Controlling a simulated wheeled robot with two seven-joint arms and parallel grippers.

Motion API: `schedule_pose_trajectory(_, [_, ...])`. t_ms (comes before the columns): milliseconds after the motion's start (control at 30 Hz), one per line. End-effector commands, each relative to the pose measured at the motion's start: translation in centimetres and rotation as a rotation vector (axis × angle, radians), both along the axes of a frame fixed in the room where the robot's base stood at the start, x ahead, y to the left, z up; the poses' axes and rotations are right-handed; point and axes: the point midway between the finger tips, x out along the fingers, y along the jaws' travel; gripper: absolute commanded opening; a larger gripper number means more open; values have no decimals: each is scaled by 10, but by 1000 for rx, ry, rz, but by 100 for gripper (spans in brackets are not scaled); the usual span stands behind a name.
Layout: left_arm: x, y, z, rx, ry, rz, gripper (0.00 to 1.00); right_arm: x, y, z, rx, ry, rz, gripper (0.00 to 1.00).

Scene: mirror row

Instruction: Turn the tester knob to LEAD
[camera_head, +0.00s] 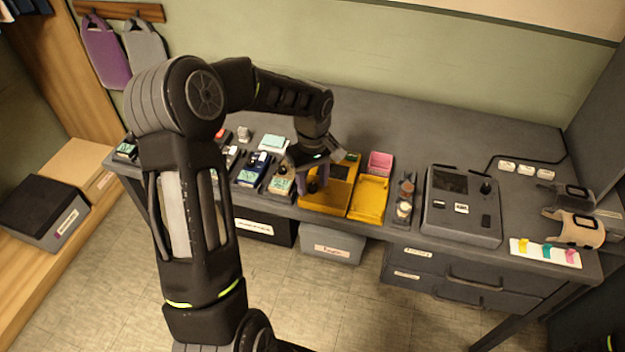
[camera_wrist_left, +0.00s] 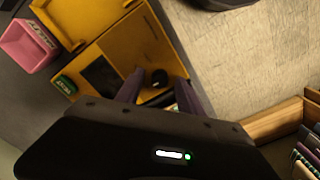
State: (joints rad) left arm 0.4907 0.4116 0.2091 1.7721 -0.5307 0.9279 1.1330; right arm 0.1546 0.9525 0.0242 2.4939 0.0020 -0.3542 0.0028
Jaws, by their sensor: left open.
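The yellow tester case (camera_head: 324,204) stands on the bench with its yellow lid (camera_head: 370,198) open to its right. A dark screen (camera_wrist_left: 102,76) and a round black knob (camera_wrist_left: 158,78) show on its face in the left wrist view. My left gripper (camera_head: 317,183) is over the near left part of the tester. In the wrist view, the purple fingers of my left gripper (camera_wrist_left: 157,90) are apart, one on each side of the knob. I cannot tell whether they touch it. The knob's pointer and position words are not readable. My right gripper is not in view.
A grey device (camera_head: 462,205) with a screen and black knob stands further right. A pink tray (camera_head: 380,163) sits behind the lid, also visible in the wrist view (camera_wrist_left: 28,45). Several small devices crowd the bench to the left. The back of the bench is clear.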

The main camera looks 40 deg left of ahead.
Motion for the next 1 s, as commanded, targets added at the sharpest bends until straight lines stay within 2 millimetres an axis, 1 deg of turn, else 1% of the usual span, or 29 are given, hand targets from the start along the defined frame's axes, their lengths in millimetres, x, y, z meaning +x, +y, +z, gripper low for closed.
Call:
schedule_pose_trajectory(200, [0, 0, 0, 0, 0, 0, 44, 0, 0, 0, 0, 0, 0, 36])
schedule_pose_trajectory(733, [0, 0, 0, 0, -1, 0, 1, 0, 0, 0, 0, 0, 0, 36])
schedule_pose_trajectory(1000, [0, 0, 0, 0, -1, 0, 0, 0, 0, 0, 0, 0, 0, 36])
